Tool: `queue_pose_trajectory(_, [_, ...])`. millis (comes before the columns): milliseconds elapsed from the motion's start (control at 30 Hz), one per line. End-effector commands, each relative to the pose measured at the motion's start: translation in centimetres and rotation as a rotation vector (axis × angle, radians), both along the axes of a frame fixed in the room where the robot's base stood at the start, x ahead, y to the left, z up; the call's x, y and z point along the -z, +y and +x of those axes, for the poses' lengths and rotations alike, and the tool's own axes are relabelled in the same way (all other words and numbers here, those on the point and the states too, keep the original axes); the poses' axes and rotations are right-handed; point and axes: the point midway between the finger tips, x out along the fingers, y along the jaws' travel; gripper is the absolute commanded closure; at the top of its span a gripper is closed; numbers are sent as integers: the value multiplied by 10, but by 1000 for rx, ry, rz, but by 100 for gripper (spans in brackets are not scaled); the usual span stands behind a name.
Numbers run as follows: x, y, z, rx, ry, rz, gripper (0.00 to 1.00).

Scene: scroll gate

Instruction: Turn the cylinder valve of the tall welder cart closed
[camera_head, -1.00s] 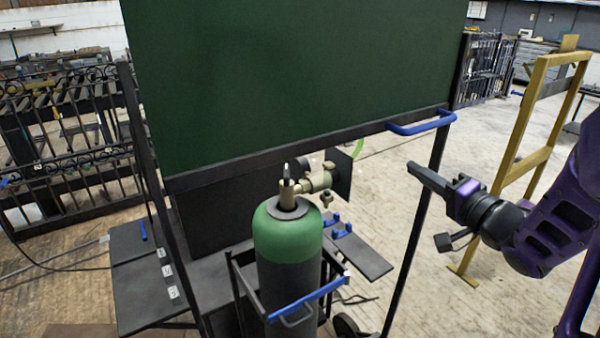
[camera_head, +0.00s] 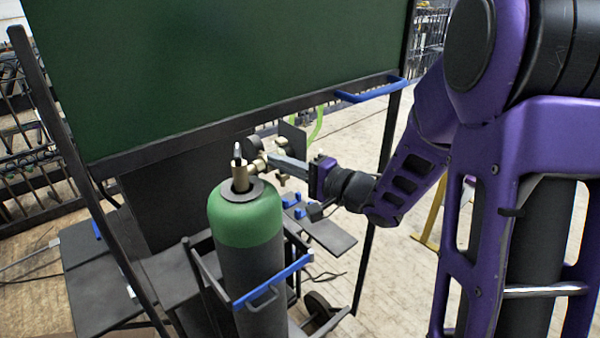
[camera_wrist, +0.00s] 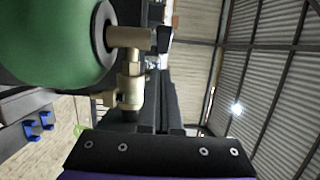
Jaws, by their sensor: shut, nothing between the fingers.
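The gas cylinder (camera_head: 245,222), dark grey with a green shoulder, stands upright in the tall welder cart (camera_head: 135,157). Its brass valve (camera_head: 240,176) sits on top with a pale stem pointing up. A brass regulator fitting (camera_head: 262,163) reaches right from the valve. My gripper (camera_head: 272,160) is shut and empty, pointing left at the fitting, right of the valve; I cannot tell whether it touches. In the wrist view my gripper's dark fingers (camera_wrist: 160,98) lie together just right of the brass fitting (camera_wrist: 130,90). The valve (camera_wrist: 130,38) and green shoulder (camera_wrist: 50,40) show beyond.
The cart's dark green panel (camera_head: 220,65) rises behind the cylinder. A blue handle (camera_head: 372,91) juts out at the panel's lower right. A blue-edged bar (camera_head: 273,280) crosses in front of the cylinder. Dark posts flank it, and clear floor lies to the right.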

Motion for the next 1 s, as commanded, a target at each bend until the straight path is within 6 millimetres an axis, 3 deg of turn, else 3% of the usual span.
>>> queue_pose_trajectory(133, [1,26,2,-5,0,1,100])
queue_pose_trajectory(300, [0,42,1,0,-1,0,100])
queue_pose_trajectory(1000, [0,48,3,14,0,0,100])
